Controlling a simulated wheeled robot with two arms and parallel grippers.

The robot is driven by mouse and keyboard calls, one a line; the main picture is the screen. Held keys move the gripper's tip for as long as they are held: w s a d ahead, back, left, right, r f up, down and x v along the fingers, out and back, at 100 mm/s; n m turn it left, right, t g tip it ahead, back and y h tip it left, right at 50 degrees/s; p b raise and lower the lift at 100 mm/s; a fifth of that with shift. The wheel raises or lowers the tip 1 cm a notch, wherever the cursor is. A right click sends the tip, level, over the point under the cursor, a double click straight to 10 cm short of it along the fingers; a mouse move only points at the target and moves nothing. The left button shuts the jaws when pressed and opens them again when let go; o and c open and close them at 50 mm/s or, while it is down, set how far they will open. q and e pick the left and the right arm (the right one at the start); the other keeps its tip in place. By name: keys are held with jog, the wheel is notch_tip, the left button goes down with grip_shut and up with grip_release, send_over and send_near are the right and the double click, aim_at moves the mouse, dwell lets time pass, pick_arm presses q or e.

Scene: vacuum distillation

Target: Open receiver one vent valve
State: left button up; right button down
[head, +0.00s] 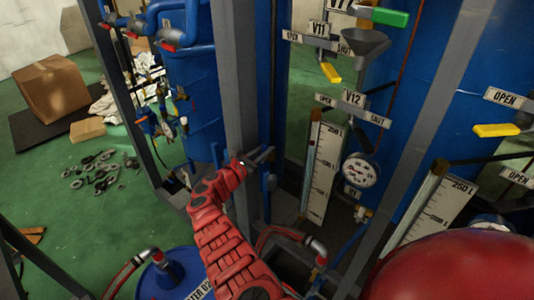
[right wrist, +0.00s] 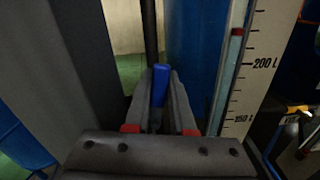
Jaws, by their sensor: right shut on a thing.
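My right gripper (head: 264,154) is at the end of the red arm, beside the grey upright post and in front of the blue vessel. In the right wrist view its two fingers (right wrist: 160,108) are closed around a blue handle (right wrist: 160,80), which stands upright between them. I cannot tell from a label which valve this handle belongs to; its lower part is hidden by the fingers. The V12 plate (head: 353,98), with OPEN and SHUT plates, is to the right of the gripper. My left gripper does not show.
A litre scale (head: 320,170) and a pressure gauge (head: 360,171) stand right of the gripper. The grey post (head: 236,80) is close on its left. Yellow handles (head: 331,72) and a green handle (head: 390,17) are higher up. A blue drum (head: 175,272) stands below left.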

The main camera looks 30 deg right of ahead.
jog(key=shift+w+a+f+n, duration=0.1)
jog(key=shift+w+f+n, duration=0.1)
jog(key=shift+n, duration=0.2)
jog(key=shift+r, duration=0.1)
jog(key=c, duration=0.8)
grip_release()
jog(key=shift+o, duration=0.2)
jog(key=shift+a+r, duration=0.1)
jog(key=shift+a, duration=0.05)
jog(key=b+v, duration=0.1)
jog(key=v, duration=1.6)
jog(key=shift+b, duration=0.3)
